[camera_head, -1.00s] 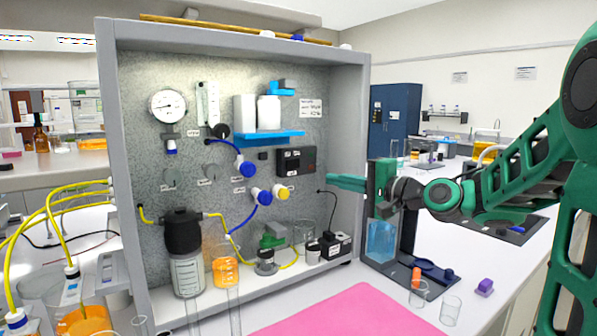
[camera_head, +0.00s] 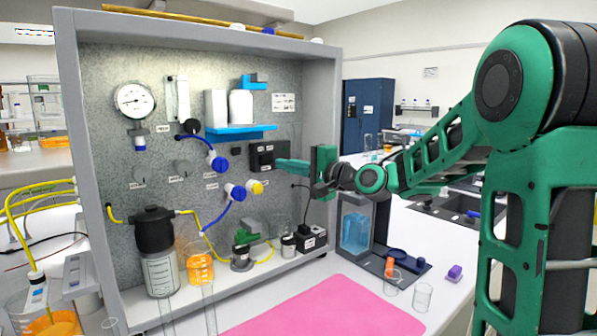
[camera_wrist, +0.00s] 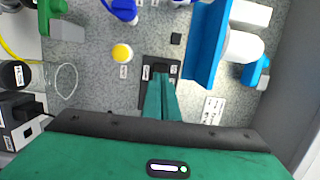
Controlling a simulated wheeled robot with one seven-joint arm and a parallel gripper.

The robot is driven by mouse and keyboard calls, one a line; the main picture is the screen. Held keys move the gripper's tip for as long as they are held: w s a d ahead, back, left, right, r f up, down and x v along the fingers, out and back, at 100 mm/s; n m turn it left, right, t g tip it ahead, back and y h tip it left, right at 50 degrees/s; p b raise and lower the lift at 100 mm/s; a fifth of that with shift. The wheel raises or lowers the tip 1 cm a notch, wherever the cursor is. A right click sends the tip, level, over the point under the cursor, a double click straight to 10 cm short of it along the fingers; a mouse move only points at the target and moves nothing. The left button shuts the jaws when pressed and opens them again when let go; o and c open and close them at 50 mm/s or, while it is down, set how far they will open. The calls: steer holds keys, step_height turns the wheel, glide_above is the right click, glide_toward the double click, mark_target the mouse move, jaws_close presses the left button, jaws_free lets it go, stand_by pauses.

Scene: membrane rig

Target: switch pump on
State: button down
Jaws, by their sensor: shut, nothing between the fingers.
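A black switch box (camera_head: 262,156) with small white labels is mounted on the grey back panel, right of centre. It also shows in the wrist view (camera_wrist: 147,77), partly hidden behind my fingers. My gripper (camera_head: 279,163) is shut and empty, its green fingers pointing at the right part of this box. In the wrist view the fingertips (camera_wrist: 161,78) overlap the box just below a dark piece at its upper edge. I cannot tell whether they touch it. A black unit with a cord (camera_head: 312,238), perhaps the pump, stands at the lower right of the rig.
The blue shelf (camera_head: 240,129) with white bottles is above left of the box. Blue and yellow valve knobs (camera_head: 254,187) sit below it. The rig's right side wall (camera_head: 322,105) is beside my gripper. A pink mat (camera_head: 325,308) lies in front.

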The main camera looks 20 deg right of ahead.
mark_target(263, 160)
steer(key=shift+x, duration=2.9)
steer(key=shift+s, duration=0.25)
steer(key=s+d, duration=0.2)
steer(key=s, duration=1.1)
steer(key=shift+s, duration=0.15)
